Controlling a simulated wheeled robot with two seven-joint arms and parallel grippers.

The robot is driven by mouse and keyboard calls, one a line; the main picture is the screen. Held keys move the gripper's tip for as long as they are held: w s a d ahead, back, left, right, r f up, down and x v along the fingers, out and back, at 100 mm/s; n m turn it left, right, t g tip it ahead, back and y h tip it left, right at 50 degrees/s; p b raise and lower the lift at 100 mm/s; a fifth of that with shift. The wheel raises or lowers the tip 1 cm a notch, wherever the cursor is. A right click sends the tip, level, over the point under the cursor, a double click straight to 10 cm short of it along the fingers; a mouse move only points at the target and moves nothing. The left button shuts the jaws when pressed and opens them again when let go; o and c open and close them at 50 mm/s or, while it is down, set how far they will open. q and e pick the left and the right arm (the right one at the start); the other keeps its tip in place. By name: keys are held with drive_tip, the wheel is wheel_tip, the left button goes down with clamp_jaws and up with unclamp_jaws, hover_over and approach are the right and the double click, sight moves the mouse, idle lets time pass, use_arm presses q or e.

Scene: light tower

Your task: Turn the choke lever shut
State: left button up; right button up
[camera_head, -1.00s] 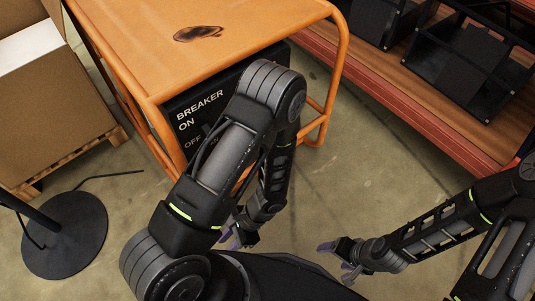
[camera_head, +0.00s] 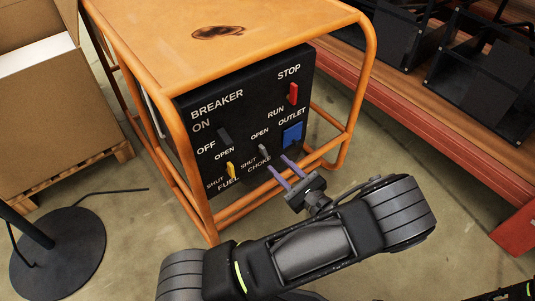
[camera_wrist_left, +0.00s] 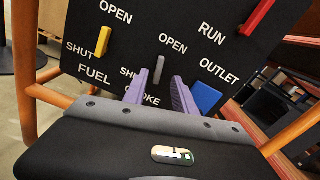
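The choke lever (camera_head: 264,152) is a small grey lever low on the black panel (camera_head: 240,108) of an orange-framed machine. In the left wrist view the choke lever (camera_wrist_left: 159,69) points up toward OPEN, with SHUT at its lower left. My left gripper (camera_head: 277,162) is in front of the panel's lower part, close to the lever, with its purple fingers toward it. In the left wrist view the fingers (camera_wrist_left: 160,76) are apart and appear on either side of the lever, with nothing held. I cannot tell any contact. My right gripper is out of view.
The yellow fuel lever (camera_head: 231,170) is left of the choke, the blue outlet (camera_head: 292,133) right of it. A red stop switch (camera_head: 293,94) and black breaker switch (camera_head: 224,135) are higher. Orange frame bars (camera_head: 270,188) surround the panel. A red-edged shelf (camera_head: 440,115) stands right.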

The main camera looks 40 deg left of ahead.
sight(265, 152)
use_arm(q)
drive_tip(key=b+x, duration=0.1)
drive_tip(key=x, duration=0.5)
drive_tip(key=shift+a+f, duration=0.1)
drive_tip(key=shift+f, duration=0.05)
drive_tip(key=shift+w+a+b, duration=0.15)
drive_tip(key=shift+a+b, duration=0.15)
drive_tip(key=shift+a, duration=0.05)
drive_tip(key=shift+c, duration=0.4)
clamp_jaws()
